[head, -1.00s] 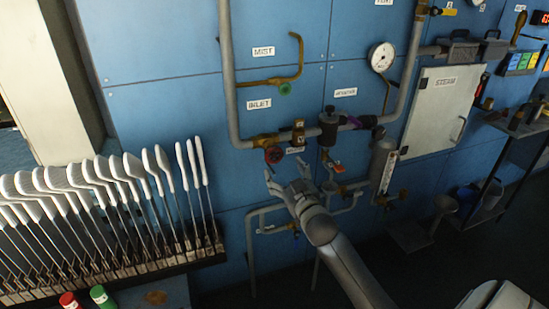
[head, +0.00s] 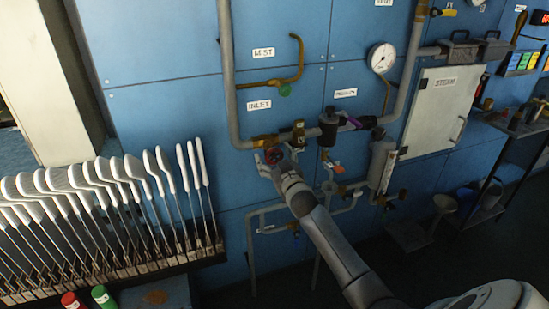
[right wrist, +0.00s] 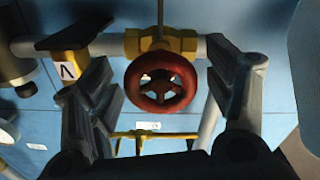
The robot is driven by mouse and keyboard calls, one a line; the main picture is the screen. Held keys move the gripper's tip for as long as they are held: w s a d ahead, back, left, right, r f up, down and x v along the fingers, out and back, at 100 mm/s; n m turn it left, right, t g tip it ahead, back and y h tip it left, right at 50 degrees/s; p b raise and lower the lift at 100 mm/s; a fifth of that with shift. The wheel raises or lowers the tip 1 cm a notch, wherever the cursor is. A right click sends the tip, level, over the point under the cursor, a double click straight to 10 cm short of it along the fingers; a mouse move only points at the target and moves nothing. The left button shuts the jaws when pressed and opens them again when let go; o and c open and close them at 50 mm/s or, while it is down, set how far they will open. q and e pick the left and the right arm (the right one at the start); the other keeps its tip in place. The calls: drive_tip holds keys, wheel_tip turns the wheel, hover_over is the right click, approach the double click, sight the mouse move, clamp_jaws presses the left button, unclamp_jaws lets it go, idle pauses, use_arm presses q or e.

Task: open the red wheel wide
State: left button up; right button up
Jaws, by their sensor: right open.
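The red wheel (head: 273,156) is a small round handwheel on a brass valve in the pipe below the INLET label. In the right wrist view the red wheel (right wrist: 161,82) faces the camera, with its spokes and hub visible. My right gripper (head: 268,163) is open at the wheel and partly covers it in the head view. In the right wrist view its two fingers (right wrist: 172,85) stand on either side of the wheel, with a gap on each side. My left gripper is not in view.
A pipe (head: 229,80) runs down the blue wall to the valve. A black-topped fitting (head: 328,127) and a grey cylinder (head: 381,160) are to the right. A rack of white sock boards (head: 110,185) stands at the left. A gauge (head: 382,57) hangs above.

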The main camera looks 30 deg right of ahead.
drive_tip(key=c, duration=1)
drive_tip(key=shift+c, duration=0.2)
